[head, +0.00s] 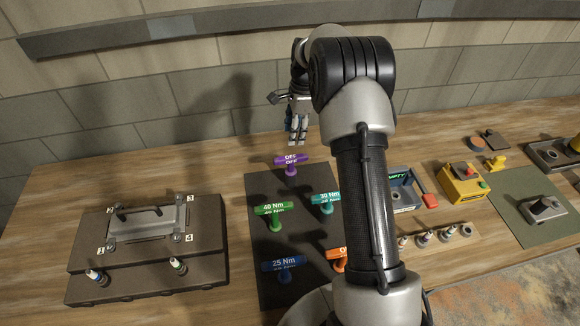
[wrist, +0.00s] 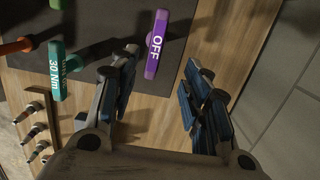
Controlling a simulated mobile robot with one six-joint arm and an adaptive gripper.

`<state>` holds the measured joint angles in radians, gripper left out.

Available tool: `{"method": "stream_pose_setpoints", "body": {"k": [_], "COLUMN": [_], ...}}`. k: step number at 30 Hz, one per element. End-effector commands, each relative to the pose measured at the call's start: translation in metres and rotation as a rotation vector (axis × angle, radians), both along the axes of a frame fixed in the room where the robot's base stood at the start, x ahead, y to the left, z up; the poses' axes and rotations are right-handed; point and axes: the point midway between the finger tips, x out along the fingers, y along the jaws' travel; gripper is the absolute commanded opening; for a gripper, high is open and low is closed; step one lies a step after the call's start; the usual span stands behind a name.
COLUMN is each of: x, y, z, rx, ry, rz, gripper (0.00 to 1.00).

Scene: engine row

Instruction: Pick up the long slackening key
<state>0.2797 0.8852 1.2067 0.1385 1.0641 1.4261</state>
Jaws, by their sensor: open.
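A purple T-handled key (head: 291,160) marked OFF stands upright at the far edge of the dark mat. It also shows in the wrist view (wrist: 156,55), its bar just ahead of the fingers and between their lines. My gripper (head: 297,140) is open and empty, pointing down behind the purple key in the head view. In the wrist view the gripper (wrist: 160,75) shows a wide gap between its fingers. An orange key (head: 338,253), partly hidden by my arm, has a label starting with O.
On the mat (head: 262,190) stand a green 40 Nm key (head: 274,210), a teal 30 Nm key (head: 326,201) and a blue 25 Nm key (head: 284,267). A dark engine block (head: 205,245) is left. A blue EMPTY tray (head: 408,203) and yellow box (head: 462,185) are right.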

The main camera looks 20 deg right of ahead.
Motion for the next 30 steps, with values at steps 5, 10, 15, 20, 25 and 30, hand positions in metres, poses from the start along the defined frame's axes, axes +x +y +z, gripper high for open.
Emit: {"method": "stream_pose_setpoints", "body": {"k": [5,10,15,20,25,30], "x": [0.000,0.001,0.001,-0.002,-0.006,-0.005], "y": [0.006,0.009,0.010,0.010,0.012,0.014], "z": [-0.042,-0.069,-0.079,-0.090,-0.116,-0.131], "rx": [0.001,0.000,-0.001,-0.001,0.001,0.000], "ry": [0.003,0.002,0.000,0.002,0.003,0.000], "rz": [0.002,0.003,0.003,0.003,0.003,0.003], "gripper": [0.43,0.43,0.43,0.43,0.43,0.43]}}
